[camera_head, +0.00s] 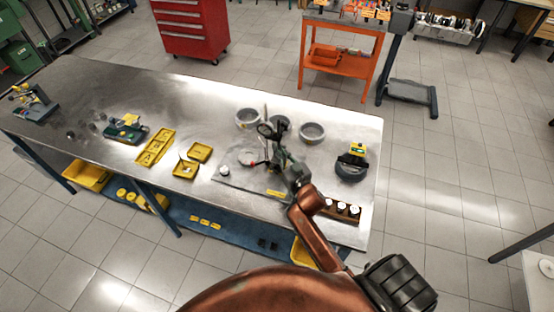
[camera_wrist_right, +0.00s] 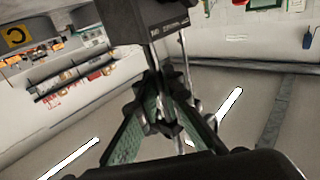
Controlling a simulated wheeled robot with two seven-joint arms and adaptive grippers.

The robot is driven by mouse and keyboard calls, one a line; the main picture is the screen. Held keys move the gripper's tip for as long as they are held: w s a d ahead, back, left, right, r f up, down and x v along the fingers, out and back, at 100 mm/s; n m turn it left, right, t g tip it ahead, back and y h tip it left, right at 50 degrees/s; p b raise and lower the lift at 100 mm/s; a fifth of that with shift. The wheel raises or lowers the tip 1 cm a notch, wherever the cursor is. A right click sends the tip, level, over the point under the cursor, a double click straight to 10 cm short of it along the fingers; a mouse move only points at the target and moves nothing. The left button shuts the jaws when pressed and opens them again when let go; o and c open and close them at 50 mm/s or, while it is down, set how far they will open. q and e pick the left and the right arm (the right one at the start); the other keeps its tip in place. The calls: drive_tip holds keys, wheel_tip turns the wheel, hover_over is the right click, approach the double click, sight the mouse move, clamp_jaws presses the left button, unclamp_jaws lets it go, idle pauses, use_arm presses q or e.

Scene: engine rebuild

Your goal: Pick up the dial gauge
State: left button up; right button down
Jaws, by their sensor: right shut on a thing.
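My right gripper (camera_head: 270,140) is over the right part of the steel workbench (camera_head: 215,95), its arm coming in from the bottom right. In the right wrist view its green-lined fingers (camera_wrist_right: 162,115) are shut on a thin metal stem. The stem belongs to a dark block with small white lettering, which I take as the dial gauge (camera_wrist_right: 150,20). Its dial face does not show there. In the head view the gripper and arm hide most of the gauge. My left gripper is not in view.
Two grey round bowls (camera_head: 247,118) (camera_head: 312,132) stand near the gripper. A dark round device with a yellow top (camera_head: 352,163) stands to the right, above a brown block with white-topped pieces (camera_head: 341,210). Yellow trays (camera_head: 155,147) lie to the left.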

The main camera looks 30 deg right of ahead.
sight(279, 143)
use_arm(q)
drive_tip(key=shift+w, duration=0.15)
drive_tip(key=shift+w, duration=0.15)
use_arm(e)
drive_tip(key=shift+r, duration=0.2)
